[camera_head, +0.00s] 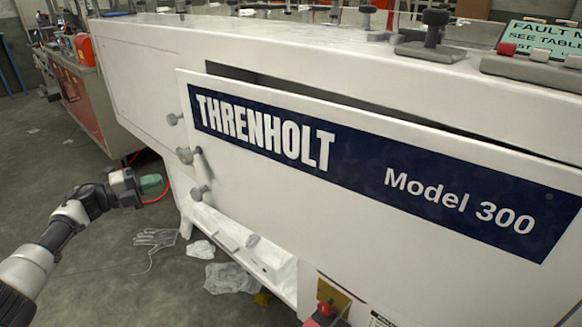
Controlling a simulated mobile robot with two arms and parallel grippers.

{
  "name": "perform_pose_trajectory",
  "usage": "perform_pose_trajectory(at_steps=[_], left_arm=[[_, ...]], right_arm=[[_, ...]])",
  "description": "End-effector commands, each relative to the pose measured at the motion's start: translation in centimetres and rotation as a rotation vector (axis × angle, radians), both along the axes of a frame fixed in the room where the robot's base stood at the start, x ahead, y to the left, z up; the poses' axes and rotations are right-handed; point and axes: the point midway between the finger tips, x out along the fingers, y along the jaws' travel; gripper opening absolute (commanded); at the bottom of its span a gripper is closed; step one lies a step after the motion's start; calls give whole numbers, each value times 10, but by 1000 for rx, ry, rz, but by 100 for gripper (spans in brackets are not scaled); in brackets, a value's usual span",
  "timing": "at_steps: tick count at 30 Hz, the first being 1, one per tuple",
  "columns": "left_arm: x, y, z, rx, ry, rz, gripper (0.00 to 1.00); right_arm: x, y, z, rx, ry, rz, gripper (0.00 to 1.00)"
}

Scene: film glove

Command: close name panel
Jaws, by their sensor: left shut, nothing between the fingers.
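The name panel (360,155) is a white plate with a dark blue band reading "THRENHOLT Model 300", on the front of a white machine (145,65). It stands out from the machine, with a dark gap along its top edge. Several grey knobs (186,155) show at its left edge. My left gripper (150,184) is at the left, apart from the panel and left of the knobs. It is shut, with a green part at its tip and nothing seen held. My right gripper is not seen.
A white glove (155,238) and crumpled clear sheets (230,277) lie on the grey floor below. A white ledge (235,240) runs under the panel. Black clamps (432,45) and a fault sign (540,40) stand on top. Open floor (60,165) lies left.

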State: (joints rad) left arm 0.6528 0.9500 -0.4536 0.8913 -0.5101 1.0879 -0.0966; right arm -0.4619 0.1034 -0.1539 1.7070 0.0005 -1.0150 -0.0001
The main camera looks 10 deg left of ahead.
Motion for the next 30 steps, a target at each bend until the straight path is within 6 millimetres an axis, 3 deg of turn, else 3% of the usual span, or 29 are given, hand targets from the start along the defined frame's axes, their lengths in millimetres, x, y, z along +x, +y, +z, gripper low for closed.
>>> perform_pose_trajectory(at_steps=[7,13,17,23,30], left_arm=[[-15,39,-1,1,-1,4,0],[-22,47,3,28,-16,11,0],[-32,45,13,149,-84,54,0],[-61,32,38,486,-251,134,0],[-101,3,82,937,-442,151,0]], right_arm=[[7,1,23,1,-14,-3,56],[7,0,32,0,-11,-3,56],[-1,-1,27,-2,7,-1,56],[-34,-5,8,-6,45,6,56],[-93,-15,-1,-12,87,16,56]])
